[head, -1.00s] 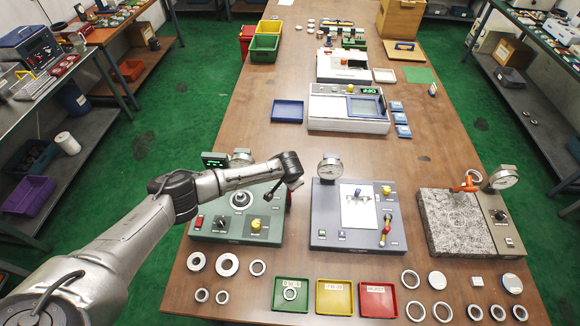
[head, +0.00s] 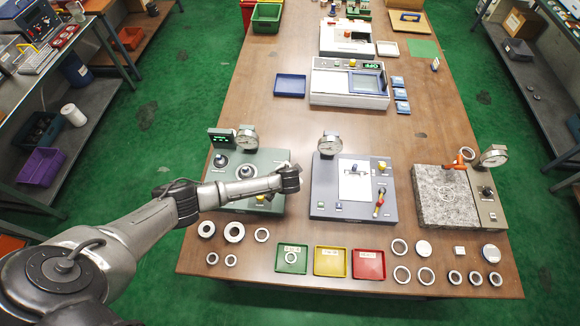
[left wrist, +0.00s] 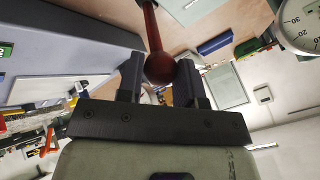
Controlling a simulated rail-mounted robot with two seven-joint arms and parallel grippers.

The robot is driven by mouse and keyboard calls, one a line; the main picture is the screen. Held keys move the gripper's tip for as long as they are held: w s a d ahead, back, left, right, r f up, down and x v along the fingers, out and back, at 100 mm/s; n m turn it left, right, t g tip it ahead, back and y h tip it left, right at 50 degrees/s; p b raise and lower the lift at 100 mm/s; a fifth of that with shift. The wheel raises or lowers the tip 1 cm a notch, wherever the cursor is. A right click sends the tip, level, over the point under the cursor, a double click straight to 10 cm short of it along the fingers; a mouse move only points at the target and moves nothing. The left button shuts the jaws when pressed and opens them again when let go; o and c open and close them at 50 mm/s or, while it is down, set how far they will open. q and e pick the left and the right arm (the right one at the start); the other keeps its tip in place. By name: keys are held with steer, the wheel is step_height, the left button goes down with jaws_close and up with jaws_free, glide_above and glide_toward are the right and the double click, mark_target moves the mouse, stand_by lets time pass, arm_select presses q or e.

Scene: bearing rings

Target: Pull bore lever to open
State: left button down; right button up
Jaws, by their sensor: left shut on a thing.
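The bore lever shows in the left wrist view as a dark red ball knob (left wrist: 160,68) on a thin red rod. My left gripper (left wrist: 160,82) has its two dark fingers on either side of the knob and is shut on it. In the head view my left gripper (head: 290,178) is at the right edge of the green-grey bore station (head: 240,202). The lever is hidden behind the gripper there. The station carries a dial gauge (head: 247,138) and a small green display (head: 221,137) at its back. My right gripper is in neither current view.
A grey-blue station (head: 325,200) stands just right of my left gripper, with a narrow gap between. A granite plate (head: 445,200) is further right. Green (head: 292,270), yellow (head: 331,274) and red (head: 369,277) trays and several loose rings lie along the front.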

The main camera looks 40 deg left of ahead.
arm_select(q)
steer(key=shift+s+d+f, duration=0.15)
steer(key=shift+s+f, duration=0.25)
steer(key=shift+f, duration=0.05)
steer(key=c, duration=0.8)
jaws_free()
steer(key=shift+d, duration=0.15)
steer(key=shift+w+r, duration=0.1)
steer(key=shift+r, duration=0.05)
steer(key=p+v, duration=0.1)
steer(key=v, duration=1.2)
steer(key=shift+d+r, duration=0.1)
steer(key=shift+r, duration=0.25)
